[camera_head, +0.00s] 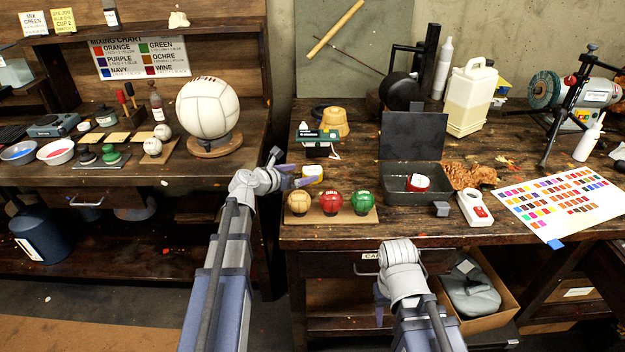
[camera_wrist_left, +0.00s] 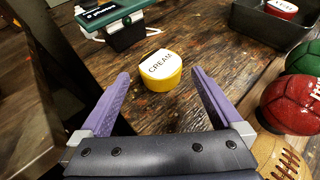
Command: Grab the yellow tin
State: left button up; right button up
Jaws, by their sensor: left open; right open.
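The yellow tin (camera_wrist_left: 161,75) has a white lid marked "CREAM" and stands on the wooden workbench. In the head view the yellow tin (camera_head: 313,174) is at the bench's left end, behind the ball stand. My left gripper (camera_wrist_left: 160,92) is open, with purple fingers pointing toward the tin. The tin lies just beyond and between the fingertips, apparently not touching them. In the head view my left gripper (camera_head: 296,176) is at the tin's left side. My right gripper (camera_head: 381,298) is low in front of the bench, mostly hidden behind its own wrist.
Tan, red (camera_head: 331,200) and green balls sit on a wooden stand (camera_head: 345,219) close to the tin. A green-and-black device (camera_head: 317,137) stands behind it. An open dark metal box (camera_head: 432,192) holding a red tin (camera_head: 418,183) is to the right.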

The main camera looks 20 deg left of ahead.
aim_at(311, 170)
pick_arm(q)
jog(key=shift+b+x, duration=1)
jog(key=shift+x, duration=1.45)
jog(key=c, duration=1.3)
jog(key=shift+r, duration=0.15)
